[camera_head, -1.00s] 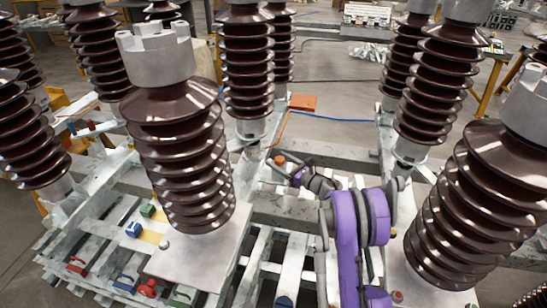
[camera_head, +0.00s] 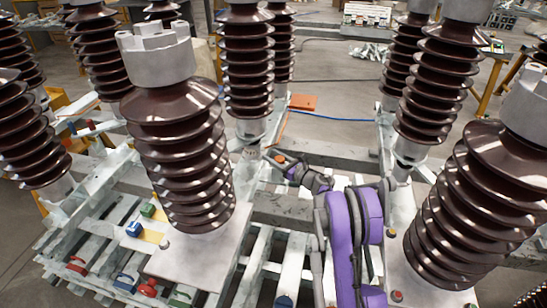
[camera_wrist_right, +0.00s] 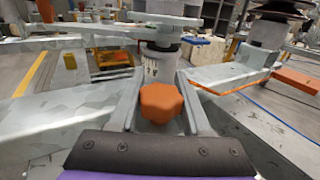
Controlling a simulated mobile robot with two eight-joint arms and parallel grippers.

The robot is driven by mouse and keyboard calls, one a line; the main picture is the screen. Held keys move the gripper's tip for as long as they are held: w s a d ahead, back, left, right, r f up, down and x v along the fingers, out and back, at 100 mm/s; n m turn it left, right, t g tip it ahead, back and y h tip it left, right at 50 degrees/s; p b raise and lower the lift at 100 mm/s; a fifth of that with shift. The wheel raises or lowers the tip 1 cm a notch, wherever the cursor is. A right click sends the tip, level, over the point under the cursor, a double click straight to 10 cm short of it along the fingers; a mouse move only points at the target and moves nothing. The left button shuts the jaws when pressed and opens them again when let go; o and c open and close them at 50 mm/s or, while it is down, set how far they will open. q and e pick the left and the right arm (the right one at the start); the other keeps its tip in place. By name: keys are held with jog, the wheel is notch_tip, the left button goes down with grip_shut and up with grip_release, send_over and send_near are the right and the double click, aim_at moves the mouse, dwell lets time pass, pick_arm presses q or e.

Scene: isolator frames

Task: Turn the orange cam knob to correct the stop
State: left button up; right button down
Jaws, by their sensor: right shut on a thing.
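The orange cam knob (camera_wrist_right: 161,103) shows in the right wrist view, lobed and mounted below a grey post. My right gripper (camera_wrist_right: 163,112) has a finger on each side of it and is shut on it. In the head view the orange knob (camera_head: 280,158) is a small spot at the foot of the middle insulator, with my right gripper (camera_head: 287,165) at it. The purple right arm (camera_head: 342,235) comes up from the bottom. The stop cannot be made out. My left gripper is not in view.
Tall brown ribbed insulators stand all around, one close at left (camera_head: 180,150) and one at right (camera_head: 465,215). Grey beams run between them. An orange plate (camera_head: 303,102) lies behind the knob, with a blue cable (camera_head: 340,117) near it. Coloured blocks sit at lower left.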

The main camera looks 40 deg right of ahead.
jog(key=shift+h, duration=0.3)
jog(key=m+h, duration=0.2)
jog(key=shift+d+h+b, duration=0.15)
jog(key=shift+h+b, duration=0.15)
jog(key=shift+b, duration=0.1)
jog(key=shift+d+m+h, duration=0.2)
jog(key=shift+m+h, duration=0.5)
jog(key=shift+h, duration=0.4)
jog(key=shift+d+m+h+p, duration=0.2)
jog(key=shift+m+h+p, duration=0.1)
jog(key=shift+m+h, duration=0.5)
jog(key=shift+d+g+h, duration=0.1)
jog(key=shift+g+h, duration=0.2)
jog(key=shift+h, duration=0.2)
jog(key=shift+s+d+m+g+h+p, duration=0.15)
jog(key=shift+m+g+h+p, duration=0.15)
jog(key=shift+m+h+p, duration=0.45)
jog(key=shift+c, duration=1.8)
grip_release()
